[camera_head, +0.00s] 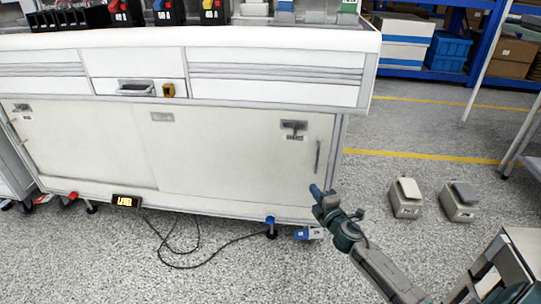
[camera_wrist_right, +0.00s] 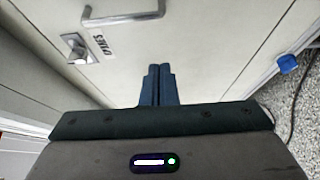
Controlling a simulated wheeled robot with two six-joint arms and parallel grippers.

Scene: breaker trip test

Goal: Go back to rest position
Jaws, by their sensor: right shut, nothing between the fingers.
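My right gripper (camera_head: 318,193) is in front of the lower right corner of the white workbench cabinet (camera_head: 240,160). It also shows in the right wrist view (camera_wrist_right: 157,72), with its two dark blue fingers together and nothing between them. The fingers point toward the pale cabinet front, and I cannot tell whether they touch it. A cabinet handle (camera_wrist_right: 122,18) and a small latch with a label (camera_wrist_right: 98,43) are ahead of the gripper at the upper left of the wrist view. My left gripper is not in either view.
A black cable (camera_head: 190,262) lies on the floor in front. Blue shelving (camera_head: 487,40) stands behind. Breakers line the bench top.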

